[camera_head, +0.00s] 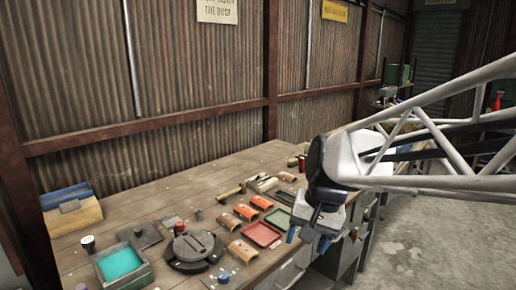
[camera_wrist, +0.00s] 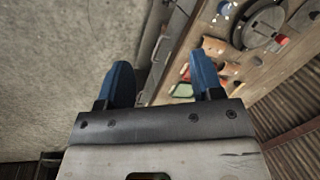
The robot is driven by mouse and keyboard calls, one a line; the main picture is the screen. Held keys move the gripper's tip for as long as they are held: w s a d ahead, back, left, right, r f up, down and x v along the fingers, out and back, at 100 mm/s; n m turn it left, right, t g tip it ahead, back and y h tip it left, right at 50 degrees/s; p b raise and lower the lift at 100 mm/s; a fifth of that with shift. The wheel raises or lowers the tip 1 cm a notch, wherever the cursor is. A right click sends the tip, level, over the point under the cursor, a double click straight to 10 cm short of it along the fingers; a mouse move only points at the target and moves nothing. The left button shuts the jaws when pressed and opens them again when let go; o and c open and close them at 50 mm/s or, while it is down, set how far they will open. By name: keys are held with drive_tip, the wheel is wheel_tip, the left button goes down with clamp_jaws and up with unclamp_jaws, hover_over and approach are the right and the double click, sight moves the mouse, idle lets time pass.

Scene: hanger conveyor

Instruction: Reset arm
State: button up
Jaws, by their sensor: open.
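My gripper (camera_head: 309,243) hangs at the front right edge of the wooden workbench (camera_head: 170,205) in the head view, on the end of my arm. Its two blue fingers are spread apart with nothing between them. In the wrist view my gripper (camera_wrist: 160,82) shows both blue fingers with a clear gap. The bench's front edge and the concrete floor lie beyond the fingers. The gripper appears to be above the bench edge, not touching anything that I can make out.
On the bench are a round black fixture (camera_head: 195,250), a red tray (camera_head: 262,234), a green tray (camera_head: 278,217), a teal-filled box (camera_head: 119,264), several curved orange-brown pieces and a wooden box (camera_head: 72,213). A corrugated wall (camera_head: 190,60) stands behind. Concrete floor (camera_head: 435,240) is clear at right.

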drive_tip(key=s+d+f+n+t+h, duration=0.2)
drive_tip(key=s+d, duration=0.6)
drive_tip(key=s, duration=0.5)
drive_tip(key=shift+s+d+f+n+h, duration=0.2)
drive_tip(key=shift+s+f+n+h, duration=0.15)
drive_tip(key=shift+f, duration=0.3)
